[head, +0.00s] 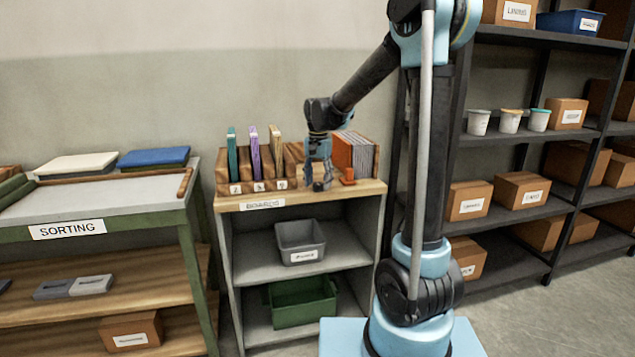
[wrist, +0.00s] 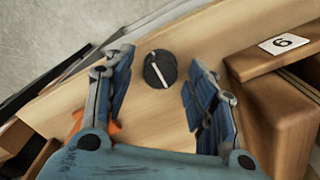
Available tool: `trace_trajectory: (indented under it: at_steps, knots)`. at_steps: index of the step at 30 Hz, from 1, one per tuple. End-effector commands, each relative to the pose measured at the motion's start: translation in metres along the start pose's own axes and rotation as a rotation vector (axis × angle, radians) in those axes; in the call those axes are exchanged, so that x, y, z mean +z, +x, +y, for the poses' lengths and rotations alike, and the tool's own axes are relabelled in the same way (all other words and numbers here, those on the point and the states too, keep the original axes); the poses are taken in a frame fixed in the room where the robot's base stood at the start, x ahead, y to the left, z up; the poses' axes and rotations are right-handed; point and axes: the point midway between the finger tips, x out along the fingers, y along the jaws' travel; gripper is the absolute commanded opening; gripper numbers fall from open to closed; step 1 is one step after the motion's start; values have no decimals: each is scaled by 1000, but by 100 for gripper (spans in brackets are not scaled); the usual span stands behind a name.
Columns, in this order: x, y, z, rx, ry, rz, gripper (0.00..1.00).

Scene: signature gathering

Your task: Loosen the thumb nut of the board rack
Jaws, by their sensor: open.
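My gripper (head: 319,186) hangs down over the front part of the wooden top of the small shelf unit. In the wrist view my gripper (wrist: 159,72) is open, its two blue-padded fingers apart. A dark round knob with a pale bar across it, which looks like the thumb nut (wrist: 153,79), shows between the fingertips, with clear space to both fingers. A rack block labelled 6 or 9 (wrist: 283,44) is at the right of the wrist view.
A small orange object (head: 347,177) stands right of my gripper, partly hidden behind a finger in the wrist view. Orange and grey upright items (head: 352,152) stand behind. The sorting table (head: 100,198) is at left; a dark shelf with boxes (head: 540,140) is at right.

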Motion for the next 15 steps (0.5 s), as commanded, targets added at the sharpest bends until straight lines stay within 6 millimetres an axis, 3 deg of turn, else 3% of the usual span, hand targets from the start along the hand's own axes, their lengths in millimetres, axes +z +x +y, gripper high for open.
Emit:
trace_trajectory:
  at_steps: [6,12,15]
  knots:
    - [0,0,0,0,0,0,51]
    - [0,0,0,0,0,0,7]
    - [0,0,0,0,0,0,7]
